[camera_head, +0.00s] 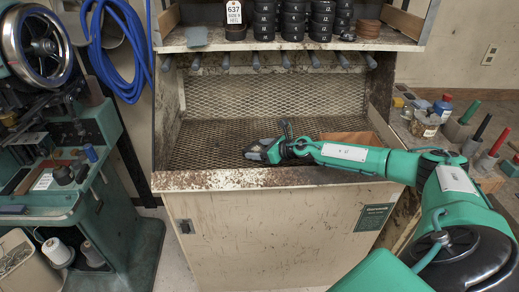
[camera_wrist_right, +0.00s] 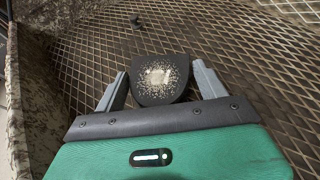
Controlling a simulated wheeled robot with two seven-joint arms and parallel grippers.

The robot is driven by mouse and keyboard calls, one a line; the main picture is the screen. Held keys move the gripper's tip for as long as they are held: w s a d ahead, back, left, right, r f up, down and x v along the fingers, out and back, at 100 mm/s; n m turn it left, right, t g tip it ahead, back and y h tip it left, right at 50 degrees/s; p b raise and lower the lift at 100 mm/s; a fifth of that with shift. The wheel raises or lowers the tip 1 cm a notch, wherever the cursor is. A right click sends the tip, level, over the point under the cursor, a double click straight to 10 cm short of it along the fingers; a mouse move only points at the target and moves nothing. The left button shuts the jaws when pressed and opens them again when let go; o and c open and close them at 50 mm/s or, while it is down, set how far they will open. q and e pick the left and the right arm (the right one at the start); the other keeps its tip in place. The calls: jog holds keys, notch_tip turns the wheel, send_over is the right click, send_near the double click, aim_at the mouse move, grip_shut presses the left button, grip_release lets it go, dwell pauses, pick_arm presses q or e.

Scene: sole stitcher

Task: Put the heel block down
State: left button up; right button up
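The heel block (camera_wrist_right: 158,80) is a dark D-shaped piece with a pale, speckled face. In the right wrist view it sits between the two fingertips of my right gripper (camera_wrist_right: 160,74), its sides right at the fingers. The gripper appears shut on it, above the mesh. In the head view my right gripper (camera_head: 258,151) reaches leftward, low over the front of the mesh bench; the heel block is hard to make out there. My left gripper is not in view.
The mesh bench (camera_head: 210,147) has a rusty front rim (camera_head: 230,179) close to my gripper. A cardboard box (camera_head: 352,139) lies behind my right forearm. A small dark piece (camera_wrist_right: 137,22) is on the mesh ahead. The mesh to the left is clear.

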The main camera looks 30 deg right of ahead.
jog(key=shift+o, duration=1.4)
jog(key=shift+r, duration=0.1)
jog(key=shift+r, duration=0.15)
jog(key=shift+s+d, duration=0.15)
jog(key=shift+s, duration=0.1)
jog(key=b+v, duration=0.1)
jog(key=v, duration=0.4)
jog(key=shift+s+b, duration=0.25)
jog(key=shift+b, duration=0.05)
jog(key=shift+s+d+r, duration=0.2)
jog(key=shift+s+r, duration=0.05)
jog(key=shift+s+d+r, duration=0.1)
jog(key=shift+s+r, duration=0.15)
jog(key=shift+s, duration=0.05)
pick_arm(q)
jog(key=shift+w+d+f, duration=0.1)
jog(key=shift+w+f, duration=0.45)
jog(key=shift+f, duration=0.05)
